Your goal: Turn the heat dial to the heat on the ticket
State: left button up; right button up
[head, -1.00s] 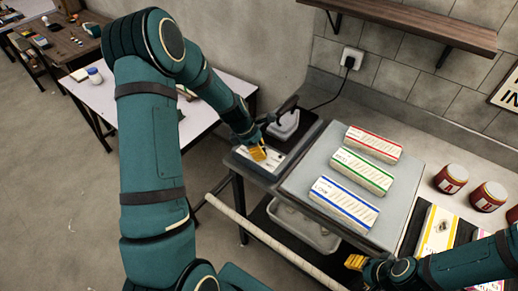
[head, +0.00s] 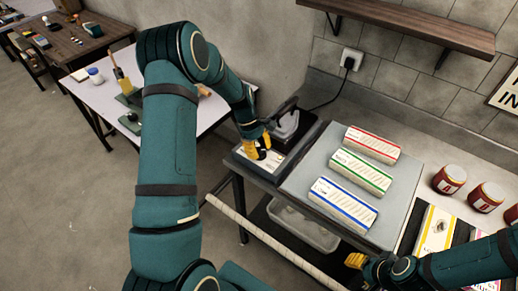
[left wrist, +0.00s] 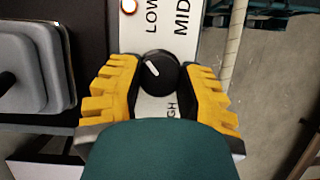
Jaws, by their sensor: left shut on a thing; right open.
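The heat dial (left wrist: 160,78) is a round black knob with a white pointer mark, on a pale panel (left wrist: 130,38) lettered LOW, MID and a partly hidden word ending in GH. In the left wrist view the mark points to the upper left. My left gripper (left wrist: 158,80) is shut on the dial, one yellow finger on each side. In the head view my left gripper (head: 257,150) hides the dial. My right gripper (head: 356,262) is open and empty at the lower right, in front of the grey pad. I cannot make out which paper is the ticket.
Three striped boxes, red (head: 372,143), green (head: 360,172) and blue (head: 343,204), lie on the grey pad (head: 308,165). Red jars (head: 447,180) and a yellow-edged card (head: 436,230) are at right.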

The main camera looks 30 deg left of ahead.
pick_arm(q)
jog(key=shift+d+f+m+g, duration=0.15)
jog(key=shift+m+g, duration=0.65)
jog(key=shift+m, duration=1.1)
jog(key=o, duration=1.2)
jog(key=shift+o, duration=0.2)
jog(key=shift+w+a+r+y, duration=0.1)
jog(key=shift+a+r+y, duration=0.1)
jog(key=shift+r+y, duration=0.15)
jog(key=v, duration=1.1)
jog(key=shift+a+r, duration=0.1)
